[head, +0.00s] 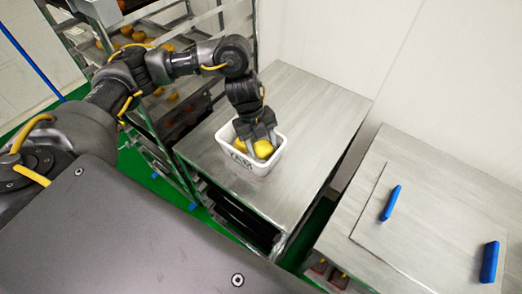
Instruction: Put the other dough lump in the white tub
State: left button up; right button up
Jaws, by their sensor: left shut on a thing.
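The white tub (262,166) stands on a steel table, with dark lettering on its front wall. Two yellow dough lumps show inside its rim: a right one (263,149) and a left one (240,146), partly hidden by the tub wall and the fingers. My left gripper (258,138) reaches down into the tub from above. It is shut on a dough lump, which seems to be the right one; the fingers partly cover the contact. My right gripper is not in view.
The steel table (315,118) is bare around the tub, mainly to the right. A rack (165,100) with trays of orange and yellow lumps stands at the left.

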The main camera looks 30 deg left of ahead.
aim_at(261, 152)
pick_arm(q)
jog(key=shift+s+f, duration=0.1)
jog(key=shift+f, duration=0.1)
notch_tip(261, 152, down, 4)
jog(key=shift+r, duration=0.15)
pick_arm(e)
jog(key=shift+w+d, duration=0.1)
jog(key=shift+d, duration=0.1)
pick_arm(q)
jog(key=o, duration=0.8)
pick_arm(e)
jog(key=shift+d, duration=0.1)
